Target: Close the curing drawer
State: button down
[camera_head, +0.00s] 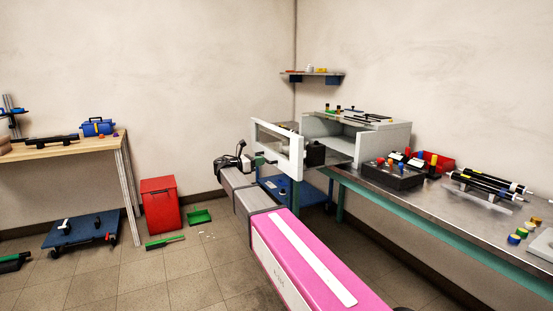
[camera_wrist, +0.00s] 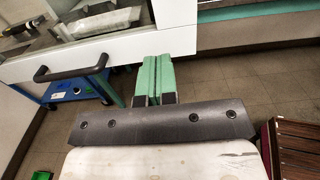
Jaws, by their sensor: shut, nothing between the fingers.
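The curing drawer's white front (camera_head: 297,160), a frame with a clear window, stands pulled out to the left of its open grey cabinet (camera_head: 395,139) on the bench. In the wrist view the drawer front (camera_wrist: 110,47) fills the upper left, and its black bar handle (camera_wrist: 72,73) juts toward me. My gripper (camera_head: 246,160) is in front of the drawer front in the head view. In the wrist view its green fingers (camera_wrist: 155,62) are shut together and empty, right of the handle and close to the panel's lower edge. I cannot tell whether they touch it.
The steel bench (camera_head: 440,203) runs right, holding a black box with coloured knobs (camera_head: 392,176) and black tubes (camera_head: 490,185). A blue cart (camera_head: 285,190) stands below the drawer.

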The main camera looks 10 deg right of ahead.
aim_at(291, 156)
jog(key=x, duration=1.3)
jog(key=shift+d+f, duration=0.1)
jog(key=shift+d, duration=0.25)
jog(key=shift+w+d, duration=0.1)
jog(key=x, duration=3.4)
jog(key=shift+f, duration=0.15)
